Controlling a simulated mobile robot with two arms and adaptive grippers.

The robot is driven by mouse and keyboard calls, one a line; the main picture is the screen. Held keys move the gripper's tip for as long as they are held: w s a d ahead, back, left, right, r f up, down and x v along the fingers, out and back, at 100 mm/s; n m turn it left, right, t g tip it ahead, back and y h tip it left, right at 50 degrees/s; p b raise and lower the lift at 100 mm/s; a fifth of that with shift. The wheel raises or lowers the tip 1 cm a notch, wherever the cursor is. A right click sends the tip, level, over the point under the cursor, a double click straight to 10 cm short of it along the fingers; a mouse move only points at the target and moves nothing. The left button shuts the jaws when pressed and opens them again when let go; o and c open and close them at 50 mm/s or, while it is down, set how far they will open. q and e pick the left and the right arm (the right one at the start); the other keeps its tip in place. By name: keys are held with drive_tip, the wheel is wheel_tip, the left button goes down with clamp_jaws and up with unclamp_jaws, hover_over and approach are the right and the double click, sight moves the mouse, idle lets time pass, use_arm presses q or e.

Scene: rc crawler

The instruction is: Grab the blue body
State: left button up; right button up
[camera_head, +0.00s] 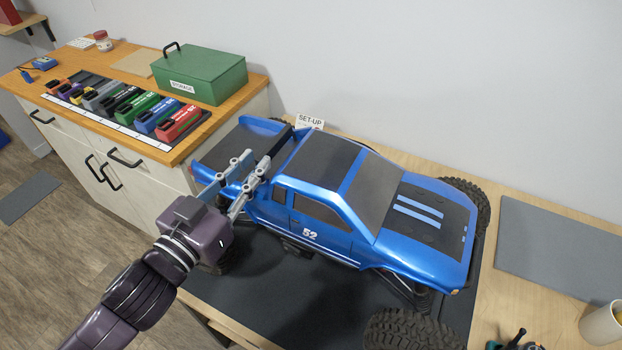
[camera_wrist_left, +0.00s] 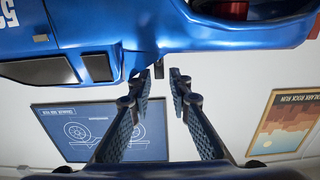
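The blue truck body (camera_head: 330,215), marked 52, sits on its chassis with big black tires on a dark mat (camera_head: 290,300). My left gripper (camera_head: 262,163) is at the rear of the cab, by the bed. In the left wrist view the blue body (camera_wrist_left: 200,32) fills the top, and my left gripper (camera_wrist_left: 160,76) has its fingers spread with a gap between the tips. The tips are close to the body's lower edge there. Whether they touch it or straddle it, I cannot tell. My right gripper is not in view.
A wooden-topped cabinet at the left holds a green storage box (camera_head: 199,74) and a row of colored blocks (camera_head: 155,116). A set-up card (camera_head: 310,122) stands behind the truck. A grey mat (camera_head: 565,250) and a cup (camera_head: 602,325) are at the right.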

sight(274, 141)
use_arm(q)
drive_tip(key=shift+w+d+r+p, duration=0.1)
drive_tip(key=shift+w+d+p, duration=0.2)
drive_tip(key=shift+w, duration=0.35)
drive_tip(key=shift+w+d, duration=0.2)
drive_tip(key=shift+w, duration=0.4)
drive_tip(key=shift+w+d+p, duration=0.2)
drive_tip(key=shift+w+p, duration=0.2)
drive_tip(key=shift+w, duration=0.1)
drive_tip(key=p+x, duration=0.1)
drive_tip(key=x, duration=0.2)
drive_tip(key=shift+w+d, duration=0.25)
drive_tip(key=shift+w, duration=0.25)
drive_tip(key=shift+c, duration=0.6)
clamp_jaws()
